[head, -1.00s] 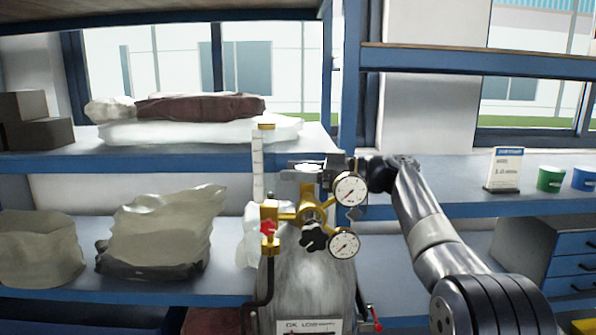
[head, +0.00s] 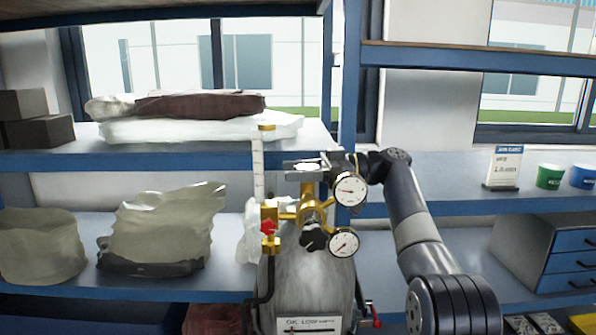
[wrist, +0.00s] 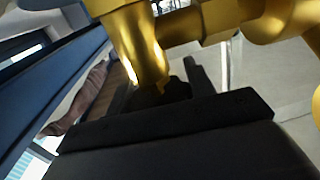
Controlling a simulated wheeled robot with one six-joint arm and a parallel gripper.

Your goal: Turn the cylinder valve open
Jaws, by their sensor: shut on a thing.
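The gas cylinder (head: 300,270) is grey and upright in the head view, below a brass valve and regulator assembly (head: 308,208). The assembly carries two round white gauges, the upper (head: 349,189) and the lower (head: 344,243), and a black star-shaped knob (head: 314,238). My gripper (head: 318,168) reaches in from the right at the top of the brass stem. In the wrist view its dark fingers (wrist: 163,85) are shut on a dark valve handle (wrist: 168,92) beside the brass body (wrist: 138,40). The grasp is mostly hidden by the gripper's own body.
A red knob (head: 268,228) and a clear flow tube (head: 258,165) stand left of the regulator. Shelves behind hold a translucent bag (head: 160,225), a sign card (head: 504,167) and green (head: 549,177) and blue tubs. A blue shelf post (head: 349,80) rises close behind my gripper.

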